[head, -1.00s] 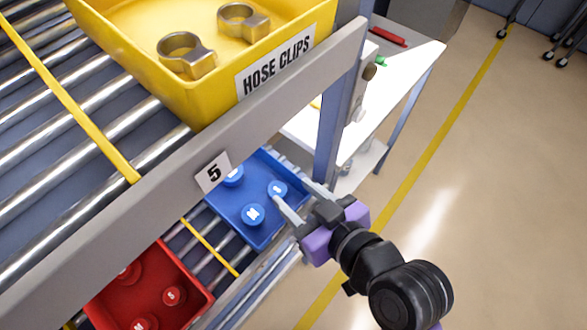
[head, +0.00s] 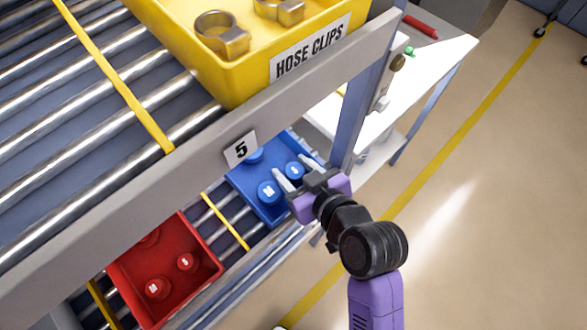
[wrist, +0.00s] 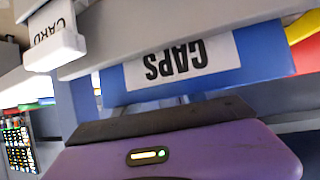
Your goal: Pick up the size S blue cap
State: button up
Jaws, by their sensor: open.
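The size S blue cap (head: 294,170) sits in the blue tray (head: 244,190) on the lower rack level, in the head view. A blue cap marked M (head: 268,192) is to its left and nearer; a third blue cap (head: 254,155) is partly hidden behind the rack beam. My gripper (head: 288,165) is open over the tray, its two fingers appearing on either side of the S cap. I cannot tell whether they touch it or how high they are. In the wrist view, the blue tray's front (wrist: 255,60) bears an upside-down CAPS label; the caps and fingertips are hidden.
A grey rack beam (head: 200,167) with a 5 tag runs just above the tray. A yellow hose-clip bin (head: 235,85) stands on the upper level. A red tray (head: 200,275) with red caps is to the left. A rack post (head: 363,115) stands close right.

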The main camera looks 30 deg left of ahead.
jog(key=shift+s+f, duration=0.1)
jog(key=shift+f, duration=0.2)
grip_shut()
